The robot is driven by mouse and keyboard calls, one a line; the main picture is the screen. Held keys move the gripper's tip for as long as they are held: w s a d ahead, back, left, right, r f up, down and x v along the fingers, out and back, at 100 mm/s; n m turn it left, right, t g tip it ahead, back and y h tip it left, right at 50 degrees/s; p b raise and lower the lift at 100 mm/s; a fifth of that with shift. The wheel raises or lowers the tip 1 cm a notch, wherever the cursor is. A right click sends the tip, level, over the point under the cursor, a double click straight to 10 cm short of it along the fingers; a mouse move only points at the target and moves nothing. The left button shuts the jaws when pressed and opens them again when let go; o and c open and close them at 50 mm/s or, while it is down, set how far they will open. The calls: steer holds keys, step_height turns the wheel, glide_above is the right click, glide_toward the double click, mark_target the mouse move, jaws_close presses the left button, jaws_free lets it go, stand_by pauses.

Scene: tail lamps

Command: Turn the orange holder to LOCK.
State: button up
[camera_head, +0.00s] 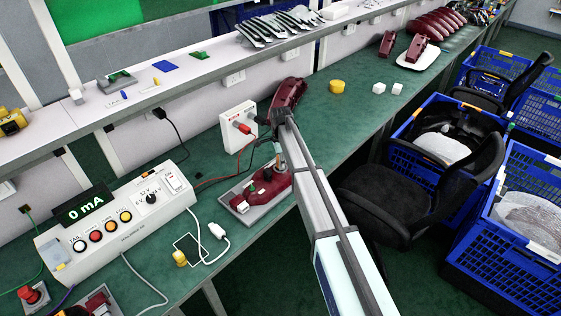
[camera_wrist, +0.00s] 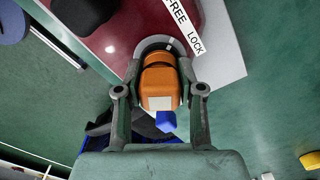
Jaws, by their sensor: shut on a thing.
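The orange holder (camera_wrist: 160,82) sits between the two fingers of my gripper (camera_wrist: 159,70) in the wrist view. My gripper is shut on it, one finger on each side. Behind the holder is a grey ring with a small white mark. A white label (camera_wrist: 186,28) reading FREE and LOCK lies just beyond, on a dark red body (camera_wrist: 115,35). LOCK is to the right of FREE. A blue piece (camera_wrist: 166,121) shows below the holder. In the head view, the dark red lamp (camera_head: 262,190) lies on a grey plate, and my arm partly hides it. Which word the holder points at is unclear.
The control box (camera_head: 120,218) with a 0 mA display (camera_head: 83,206) stands to the left. A white socket box (camera_head: 238,125) with cables is behind the lamp. A yellow cylinder (camera_head: 337,86) and white cubes stand farther right. A black chair (camera_head: 425,170) is by the table's front edge.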

jaws_close()
steer(key=m, duration=0.4)
steer(key=shift+m, duration=1.3)
steer(key=shift+f+m, duration=0.1)
steer(key=shift+m, duration=1.2)
